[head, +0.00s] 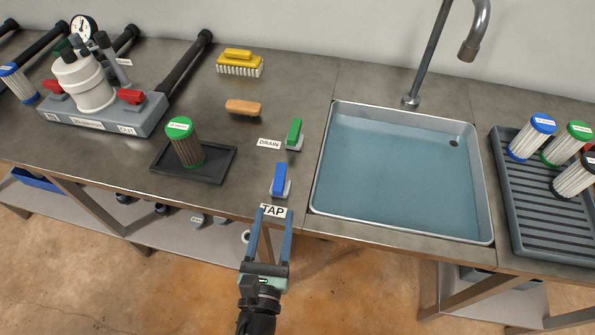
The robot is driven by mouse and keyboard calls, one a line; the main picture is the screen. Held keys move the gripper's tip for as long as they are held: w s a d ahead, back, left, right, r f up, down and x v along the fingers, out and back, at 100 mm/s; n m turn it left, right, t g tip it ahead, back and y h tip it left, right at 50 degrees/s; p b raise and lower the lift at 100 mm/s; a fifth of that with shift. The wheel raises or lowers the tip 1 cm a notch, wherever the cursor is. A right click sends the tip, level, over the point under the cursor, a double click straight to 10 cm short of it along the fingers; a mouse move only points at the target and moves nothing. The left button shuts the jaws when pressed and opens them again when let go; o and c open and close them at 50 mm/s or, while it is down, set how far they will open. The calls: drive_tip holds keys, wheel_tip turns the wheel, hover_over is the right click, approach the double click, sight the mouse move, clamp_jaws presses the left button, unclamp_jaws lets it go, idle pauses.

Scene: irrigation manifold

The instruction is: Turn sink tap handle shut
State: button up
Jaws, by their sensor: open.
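The tap handle (279,179) is a blue lever on a pale base, on the counter left of the sink. A label reading TAP (272,210) lies just in front of it. My gripper (271,211) is open and empty, its two fingers pointing at the handle from the front edge, with the label between the fingertips. The fingertips appear short of the handle; whether they touch the counter I cannot tell. The sink (400,172) holds bluish water under a grey faucet (471,45). No stream shows at the spout.
A green handle (294,133) with a DRAIN label (270,143) stands behind the blue one. A green-capped filter (184,143) stands in a black tray (216,164) to the left. A ribbed rack (519,205) with filters is at right. An orange bar (243,107) and yellow brush (239,62) lie behind.

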sight(282, 163)
drive_tip(key=x, duration=1.3)
drive_tip(key=shift+a, duration=0.2)
clamp_jaws()
